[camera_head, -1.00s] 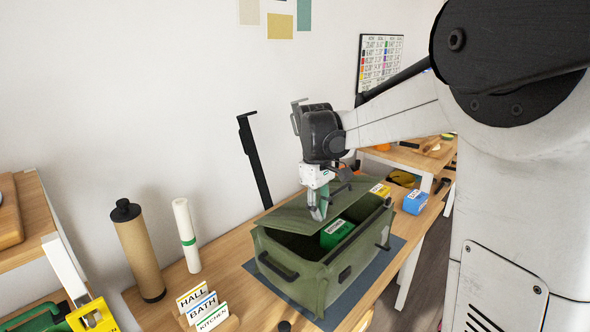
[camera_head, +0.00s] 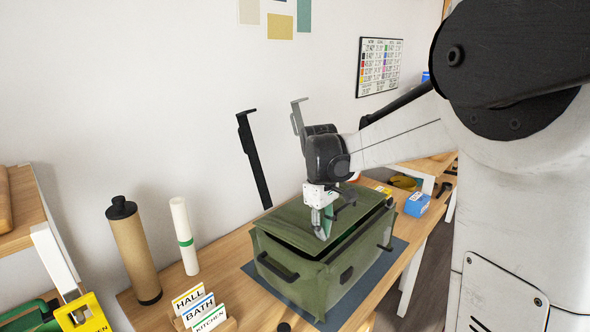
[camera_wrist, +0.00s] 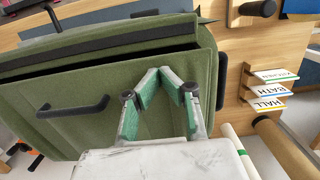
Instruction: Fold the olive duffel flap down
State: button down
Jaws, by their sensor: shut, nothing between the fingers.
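The olive duffel (camera_head: 318,283) stands on the workbench. Its flap (camera_head: 282,224) lies low over the opening, slightly tilted, with a narrow dark gap along the near edge. My gripper (camera_head: 323,235) is shut and empty, with its tips at the flap's near right edge; whether they touch is unclear. The wrist view shows the shut green-padded fingers (camera_wrist: 158,76) in front of olive fabric (camera_wrist: 100,135) with a black handle (camera_wrist: 72,108) and a dark gap above. The duffel's contents are almost wholly hidden.
A dark mat (camera_head: 378,270) lies under the duffel. A blue box (camera_head: 417,203) stands to its right. A brown tube (camera_head: 135,250), a white roll (camera_head: 185,235) and label cards (camera_head: 203,308) stand to its left. A black bracket (camera_head: 253,160) rises behind.

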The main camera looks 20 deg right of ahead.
jog(key=shift+f, duration=0.55)
jog(key=shift+r+p, duration=2.1)
jog(key=shift+r, duration=1.5)
jog(key=s+a+m+t, duration=0.2)
jog(key=s+a+t, duration=0.2)
jog(key=s, duration=0.6)
jog(key=s+a+r+m+t, duration=0.1)
jog(key=s+a+m+t, duration=0.2)
jog(key=s+a, duration=0.4)
jog(key=s+t, duration=0.1)
jog(key=s, duration=0.3)
jog(key=shift+r+y, duration=0.3)
